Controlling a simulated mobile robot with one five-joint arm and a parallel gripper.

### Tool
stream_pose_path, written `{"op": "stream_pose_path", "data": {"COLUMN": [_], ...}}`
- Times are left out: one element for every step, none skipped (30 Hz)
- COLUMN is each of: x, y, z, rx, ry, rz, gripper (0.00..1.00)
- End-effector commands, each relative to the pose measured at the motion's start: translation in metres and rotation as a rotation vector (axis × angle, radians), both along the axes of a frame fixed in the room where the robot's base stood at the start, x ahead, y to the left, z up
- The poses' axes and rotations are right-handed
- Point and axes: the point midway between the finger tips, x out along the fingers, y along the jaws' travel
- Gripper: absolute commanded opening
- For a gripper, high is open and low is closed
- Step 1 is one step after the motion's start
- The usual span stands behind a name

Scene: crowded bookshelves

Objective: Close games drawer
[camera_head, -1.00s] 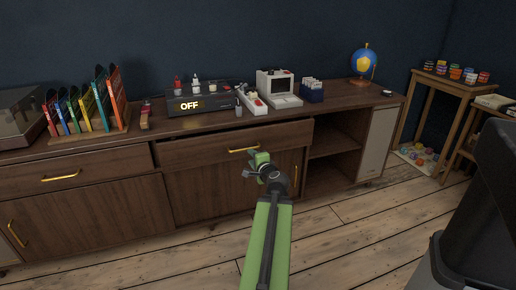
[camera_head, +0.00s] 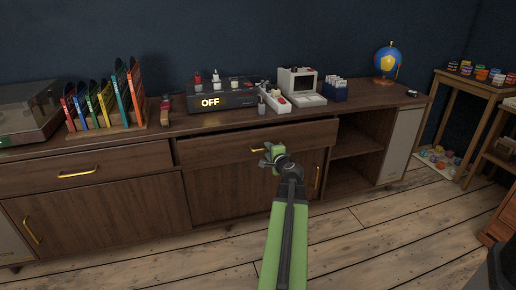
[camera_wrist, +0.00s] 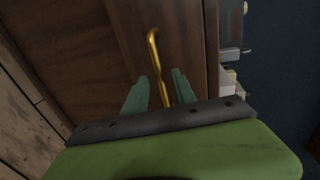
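The drawer (camera_head: 225,151) with a gold bar handle (camera_head: 257,150) is in the middle of the wooden cabinet. It stands slightly out, with a dark gap under the cabinet top. I cannot read any label marking it as the games drawer. My green gripper (camera_head: 271,156) is at the handle in the head view and hides part of it. In the wrist view the two green fingers of my gripper (camera_wrist: 161,78) are apart, and the gold handle (camera_wrist: 153,48) runs down between them. The handle's lower end is hidden by my gripper body, and I cannot tell whether the fingers touch it.
A second drawer (camera_head: 100,170) is at the left, above a cabinet door. An open shelf (camera_head: 357,143) is to the right. The cabinet top carries books (camera_head: 105,100), a black box reading OFF (camera_head: 222,97), a small computer (camera_head: 300,85) and a globe (camera_head: 388,60). The wooden floor (camera_head: 345,235) in front has free room.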

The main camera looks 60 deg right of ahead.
Motion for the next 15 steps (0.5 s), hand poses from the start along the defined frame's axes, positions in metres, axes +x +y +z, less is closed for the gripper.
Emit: {"op": "stream_pose_path", "data": {"x": [0.002, 0.002, 0.003, 0.003, 0.003, 0.003, 0.003, 0.004, 0.004, 0.005, 0.006, 0.008, 0.009, 0.011, 0.012], "y": [-0.008, -0.010, -0.013, -0.014, -0.016, -0.016, -0.017, -0.017, -0.016, -0.016, -0.014, -0.013, -0.012, -0.011, -0.010], "z": [-0.003, -0.004, -0.004, -0.004, -0.004, -0.005, -0.005, -0.005, -0.004, -0.004, -0.004, -0.004, -0.004, -0.004, -0.004], "rx": [0.000, 0.000, 0.000, 0.000, 0.000, 0.000, 0.000, 0.000, 0.000, 0.000, 0.000, 0.000, 0.000, 0.000, 0.000], "ry": [0.000, 0.000, 0.000, 0.000, 0.000, 0.000, 0.000, 0.000, 0.000, 0.000, 0.000, 0.000, 0.000, 0.000, 0.000], "rz": [-0.002, -0.002, -0.003, -0.004, -0.004, -0.005, -0.004, -0.004, -0.003, -0.002, 0.000, 0.003, 0.005, 0.007, 0.009], "gripper": [0.33, 0.33, 0.33, 0.33, 0.33, 0.33, 0.33, 0.33, 0.33, 0.33, 0.33, 0.33, 0.33, 0.33, 0.27]}}
